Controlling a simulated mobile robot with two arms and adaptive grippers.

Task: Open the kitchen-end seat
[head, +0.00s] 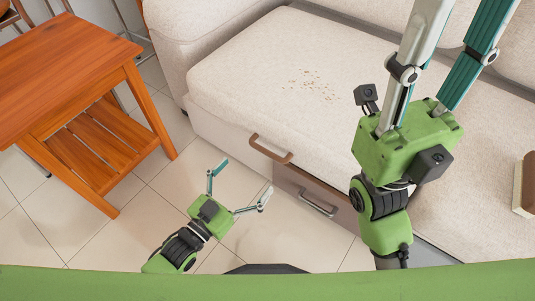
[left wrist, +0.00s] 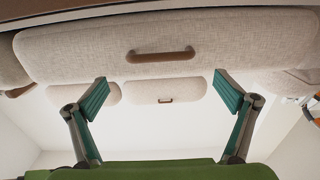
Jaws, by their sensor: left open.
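The cream sofa seat (head: 270,60) is closed and lies flat, with a brown handle (head: 270,149) on its front edge. My left gripper (head: 245,183) is open and empty, low over the floor in front of the seat, apart from the handle. In the left wrist view a brown handle (left wrist: 160,56) on a cream seat front shows beyond and between the two spread fingers. My right gripper (head: 465,20) is raised over the right part of the sofa, its fingertips cut off by the top edge. Which seat is the kitchen-end one, I cannot tell.
Below the seat is a brown drawer front (head: 292,186) with a metal handle (head: 318,205). Brown crumbs (head: 310,85) lie on the seat. An orange wooden side table (head: 65,65) stands at the left. A brown-and-cream object (head: 525,185) lies at the right edge. Floor tiles between table and sofa are clear.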

